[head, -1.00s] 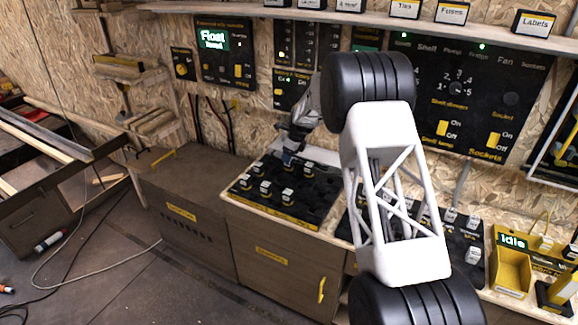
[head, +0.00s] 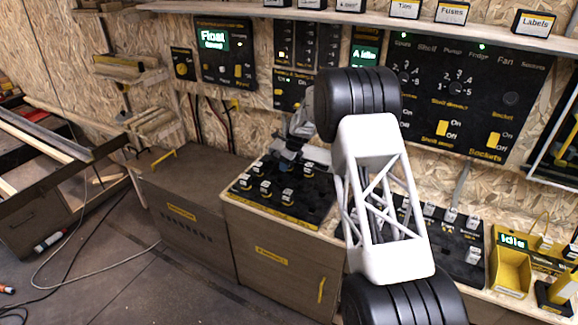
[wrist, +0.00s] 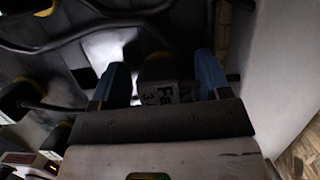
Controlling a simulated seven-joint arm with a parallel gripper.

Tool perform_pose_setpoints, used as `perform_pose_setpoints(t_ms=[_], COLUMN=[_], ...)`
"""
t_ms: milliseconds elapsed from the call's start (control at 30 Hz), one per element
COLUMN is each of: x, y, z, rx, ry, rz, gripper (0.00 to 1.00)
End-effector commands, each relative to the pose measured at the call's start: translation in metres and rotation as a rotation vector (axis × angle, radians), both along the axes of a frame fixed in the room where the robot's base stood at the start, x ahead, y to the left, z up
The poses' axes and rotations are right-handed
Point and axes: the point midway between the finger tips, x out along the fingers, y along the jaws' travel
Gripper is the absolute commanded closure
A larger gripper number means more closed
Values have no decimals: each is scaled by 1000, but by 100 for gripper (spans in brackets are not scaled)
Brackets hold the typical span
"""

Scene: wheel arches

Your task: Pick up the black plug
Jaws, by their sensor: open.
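In the wrist view, a black plug (wrist: 157,72) with a pale label, partly readable as "Fa" and "3", sits between the two blue fingertips of my gripper (wrist: 158,78). The fingers stand apart, with a gap visible on the left of the plug. In the head view, my gripper (head: 287,153) is low over the back right part of a black board (head: 312,208) at the left of the bench. Several black plugs with pale labels stand on this board, including one (head: 265,187) near its middle. The plug between my fingers is hard to make out there.
More labelled plugs stand on a second black board (head: 462,238) to the right, partly behind my arm. A yellow bin (head: 512,272) is at the far right. Dark cables (wrist: 60,42) run close by my fingers. The wall panel (head: 465,90) stands behind.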

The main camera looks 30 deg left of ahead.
Motion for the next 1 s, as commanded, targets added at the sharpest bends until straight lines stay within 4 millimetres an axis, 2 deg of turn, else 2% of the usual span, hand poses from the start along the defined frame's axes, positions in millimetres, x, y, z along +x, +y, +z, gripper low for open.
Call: perform_pose_setpoints(t_ms=[400,767,1000], x=[0,0,0], y=[0,0,0], z=[0,0,1], rx=[0,0,0], ry=[0,0,0], rz=[0,0,0], gripper=[30,83,83])
